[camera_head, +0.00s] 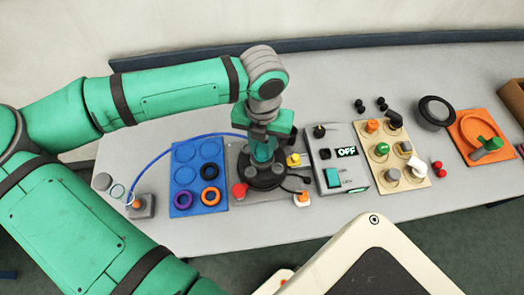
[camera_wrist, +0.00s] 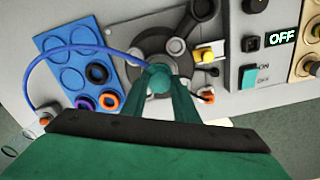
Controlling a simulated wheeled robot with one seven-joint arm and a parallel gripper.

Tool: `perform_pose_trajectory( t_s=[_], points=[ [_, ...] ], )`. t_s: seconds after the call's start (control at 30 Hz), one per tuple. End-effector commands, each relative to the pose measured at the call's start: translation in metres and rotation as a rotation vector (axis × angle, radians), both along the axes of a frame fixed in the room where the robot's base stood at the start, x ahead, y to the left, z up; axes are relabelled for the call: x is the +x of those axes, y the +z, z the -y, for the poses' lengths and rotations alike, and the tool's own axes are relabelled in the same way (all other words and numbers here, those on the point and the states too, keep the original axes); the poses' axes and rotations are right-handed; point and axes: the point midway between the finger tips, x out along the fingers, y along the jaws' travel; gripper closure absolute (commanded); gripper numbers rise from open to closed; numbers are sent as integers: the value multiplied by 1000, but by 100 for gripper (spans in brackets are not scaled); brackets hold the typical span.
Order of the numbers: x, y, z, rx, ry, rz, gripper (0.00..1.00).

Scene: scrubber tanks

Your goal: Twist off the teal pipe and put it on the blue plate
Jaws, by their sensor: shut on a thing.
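The teal pipe (camera_wrist: 158,78) stands on a dark round fitting (camera_wrist: 178,46) on the grey unit. My gripper (camera_wrist: 160,84) is shut on the pipe from above, one finger on each side. In the head view my gripper (camera_head: 263,150) hides most of the pipe, so I cannot tell whether it is still seated. The blue plate (camera_head: 197,186) lies just left of the grey unit. It holds a black, a purple and an orange ring, with empty round recesses at its back and left. It also shows in the wrist view (camera_wrist: 65,62).
A blue hose (camera_head: 165,150) arches over the plate from a small grey block (camera_head: 142,207) to the pipe area. A control box (camera_head: 338,160) reading OFF stands close on the right. A red knob (camera_head: 239,190) and a yellow part (camera_head: 293,160) flank the fitting.

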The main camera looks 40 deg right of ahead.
Motion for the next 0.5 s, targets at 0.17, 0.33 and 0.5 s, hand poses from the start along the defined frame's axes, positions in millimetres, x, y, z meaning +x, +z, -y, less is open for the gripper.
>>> perform_pose_trajectory(
  t_s=[0.17,0.33,0.5],
  points=[
    [0,0,0,-1,1,-2,100],
    [-1,0,0,-1,53,-2,100],
    [-1,0,1,-1,48,-2,52]
  ],
)
